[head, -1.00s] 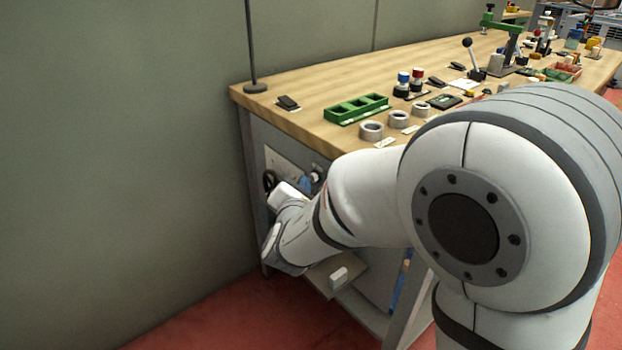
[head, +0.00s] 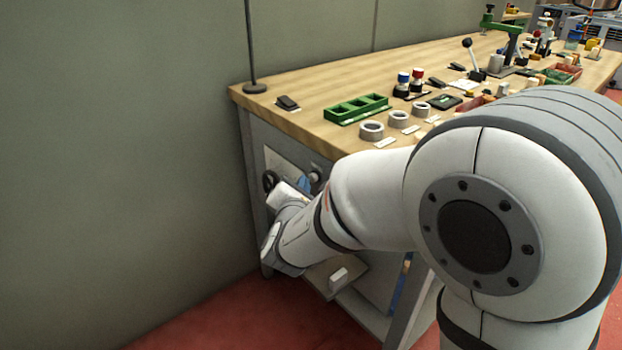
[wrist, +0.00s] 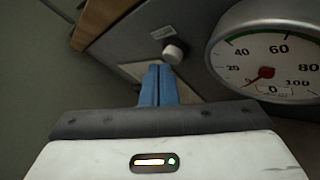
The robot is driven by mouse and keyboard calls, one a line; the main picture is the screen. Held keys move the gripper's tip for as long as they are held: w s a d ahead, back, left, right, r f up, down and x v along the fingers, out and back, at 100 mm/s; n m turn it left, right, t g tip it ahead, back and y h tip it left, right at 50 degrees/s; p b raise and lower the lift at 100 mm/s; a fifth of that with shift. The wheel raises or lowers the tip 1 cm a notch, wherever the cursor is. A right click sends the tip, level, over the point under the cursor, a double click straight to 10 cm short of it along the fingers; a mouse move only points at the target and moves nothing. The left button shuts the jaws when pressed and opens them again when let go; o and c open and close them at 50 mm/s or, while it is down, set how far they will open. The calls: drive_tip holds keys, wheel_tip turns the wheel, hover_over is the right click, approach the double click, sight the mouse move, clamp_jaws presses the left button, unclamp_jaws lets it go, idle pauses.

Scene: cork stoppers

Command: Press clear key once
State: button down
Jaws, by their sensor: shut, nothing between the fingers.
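My gripper (wrist: 159,68) is shut and empty, with its two blue fingers together. In the head view its blue fingers (head: 304,184) show at the bench's side panel, partly hidden by my wrist. In the wrist view the fingertips lie over a pale plate (wrist: 133,70), just below a white round knob (wrist: 173,54) on a dark stem. I cannot tell whether the fingertips touch anything. A small white label (wrist: 163,32) sits above the knob. No key clearly marked clear can be made out.
A round white gauge (wrist: 240,75) is close to the right of the fingers, its red needle near 0. A black handwheel (head: 269,181) is on the side panel. The wooden bench top (head: 300,122) carries a green tray (head: 335,117) and several small items. A grey wall stands at left.

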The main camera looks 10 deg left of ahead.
drive_tip(key=shift+s+a, duration=0.35)
drive_tip(key=shift+s, duration=0.05)
drive_tip(key=s+a, duration=0.3)
drive_tip(key=shift+s+a, duration=0.1)
drive_tip(key=shift+s, duration=0.3)
idle(0.7)
